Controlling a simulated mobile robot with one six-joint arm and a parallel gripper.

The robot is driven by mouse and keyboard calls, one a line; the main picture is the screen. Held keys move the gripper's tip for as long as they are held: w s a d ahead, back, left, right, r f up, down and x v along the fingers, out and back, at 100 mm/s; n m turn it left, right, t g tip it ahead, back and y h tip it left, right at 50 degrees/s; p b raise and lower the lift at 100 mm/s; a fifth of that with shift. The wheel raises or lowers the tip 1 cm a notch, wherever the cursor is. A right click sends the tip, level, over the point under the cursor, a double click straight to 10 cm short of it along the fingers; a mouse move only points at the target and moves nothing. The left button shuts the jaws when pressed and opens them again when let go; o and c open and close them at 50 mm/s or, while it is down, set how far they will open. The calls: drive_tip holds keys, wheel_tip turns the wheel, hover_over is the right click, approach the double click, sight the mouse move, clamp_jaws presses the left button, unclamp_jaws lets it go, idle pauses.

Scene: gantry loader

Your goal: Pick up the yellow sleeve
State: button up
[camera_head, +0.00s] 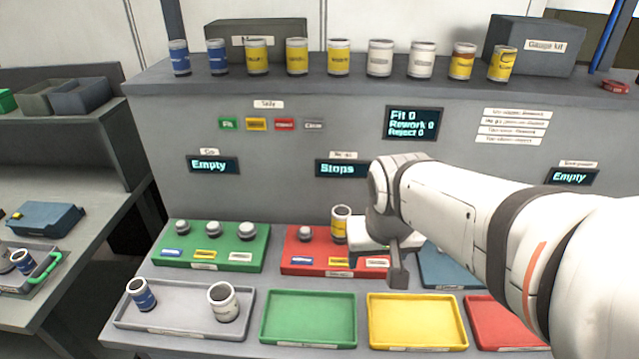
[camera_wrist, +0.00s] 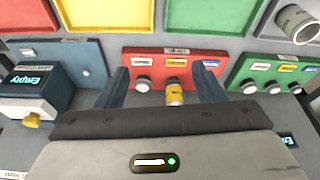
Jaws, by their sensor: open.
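A yellow sleeve (camera_head: 341,224) with a pale rim stands upright at the middle place of the red block (camera_head: 291,263), behind its yellow label. It also shows in the wrist view (camera_wrist: 174,96), between the two fingers and a little beyond them. My gripper (camera_head: 383,262) is open and empty, just right of the sleeve in the head view. In the wrist view my gripper (camera_wrist: 160,76) has its fingers spread, one to each side of the sleeve, without visible contact. More yellow sleeves (camera_head: 297,57) stand on the top shelf.
A grey knob (camera_head: 305,234) sits left of the sleeve. The green block (camera_head: 212,249) carries several knobs. A grey tray (camera_head: 183,316) holds a blue and a white sleeve. Empty green (camera_head: 308,317), yellow (camera_head: 417,321) and red (camera_head: 503,325) trays line the front.

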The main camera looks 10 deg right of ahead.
drive_tip(key=shift+o, duration=0.7)
drive_tip(key=w+f+m, duration=0.1)
drive_tip(key=w+f, duration=0.2)
drive_tip(key=w, duration=1.2)
drive_tip(key=shift+w+a+f+m+t+h, duration=0.15)
drive_tip(key=shift+a+f+m+t+h, duration=0.05)
drive_tip(key=shift+a+m+t+h, duration=0.1)
approach(341, 215)
drive_tip(key=s+f, duration=0.1)
drive_tip(key=s, duration=0.2)
drive_tip(key=shift+m+t, duration=0.3)
drive_tip(key=shift+m, duration=0.1)
drive_tip(key=shift+w+r+p+x, duration=0.1)
drive_tip(key=shift+w+p+x, duration=0.2)
drive_tip(key=shift+x, duration=1.2)
drive_tip(key=shift+w+r+p+x, duration=0.15)
drive_tip(key=shift+w+p+x, duration=0.1)
drive_tip(key=shift+x, duration=1.25)
drive_tip(key=shift+w+r+p+x, duration=0.1)
drive_tip(key=shift+w+p+x, duration=0.15)
drive_tip(key=shift+x, duration=1.25)
drive_tip(key=c, duration=1.4)
wheel_tip(341, 215, up, 10)
drive_tip(key=shift+r+b, duration=0.1)
drive_tip(key=shift+b, duration=0.5)
